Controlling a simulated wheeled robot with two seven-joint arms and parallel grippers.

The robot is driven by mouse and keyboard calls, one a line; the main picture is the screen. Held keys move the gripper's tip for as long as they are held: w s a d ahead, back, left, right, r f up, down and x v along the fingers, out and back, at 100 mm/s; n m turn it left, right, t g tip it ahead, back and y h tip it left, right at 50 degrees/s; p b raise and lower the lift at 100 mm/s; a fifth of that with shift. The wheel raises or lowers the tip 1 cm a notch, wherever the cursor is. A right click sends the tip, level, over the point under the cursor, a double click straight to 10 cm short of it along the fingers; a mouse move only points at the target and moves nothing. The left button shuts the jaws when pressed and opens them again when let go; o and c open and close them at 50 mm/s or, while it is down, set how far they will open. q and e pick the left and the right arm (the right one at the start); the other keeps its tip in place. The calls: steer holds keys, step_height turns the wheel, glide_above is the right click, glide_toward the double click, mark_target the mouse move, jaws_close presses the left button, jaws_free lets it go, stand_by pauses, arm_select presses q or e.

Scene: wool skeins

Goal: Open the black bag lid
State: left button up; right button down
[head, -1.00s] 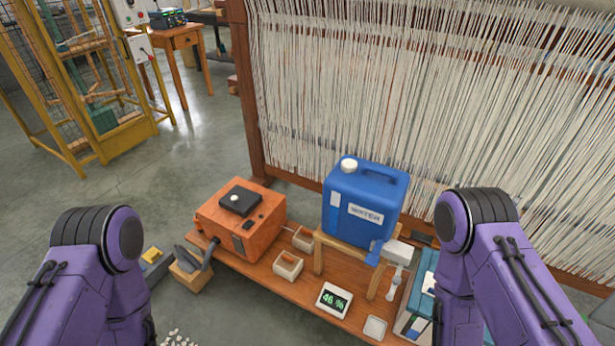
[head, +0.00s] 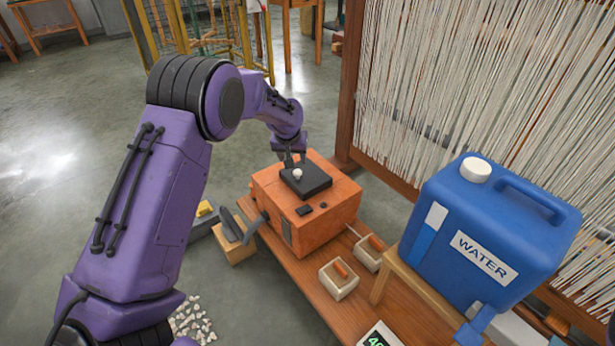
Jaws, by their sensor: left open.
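The black lid (head: 306,180) with a white knob (head: 297,174) lies flat on top of an orange box-shaped body (head: 330,215); it looks closed, and nothing in view looks like a soft bag. My left gripper (head: 290,160) is open. Its dark fingers point down at the far left edge of the lid, just behind the knob. I cannot tell whether they touch the lid. My right gripper is out of view.
The orange box stands on a low wooden bench (head: 310,285). Two small bins (head: 338,278) and a blue water canister (head: 490,232) stand to its right. A loom with white threads (head: 440,100) rises behind. A wooden block (head: 235,250) is left of the box.

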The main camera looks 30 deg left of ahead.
mark_target(297, 171)
arm_select(q)
steer(key=b+x, duration=0.1)
steer(key=x, duration=0.4)
steer(key=b+x, duration=0.1)
steer(key=x, duration=0.4)
steer(key=shift+w+d+b, duration=0.15)
steer(key=shift+w+b, duration=0.1)
steer(key=shift+b, duration=0.15)
jaws_close()
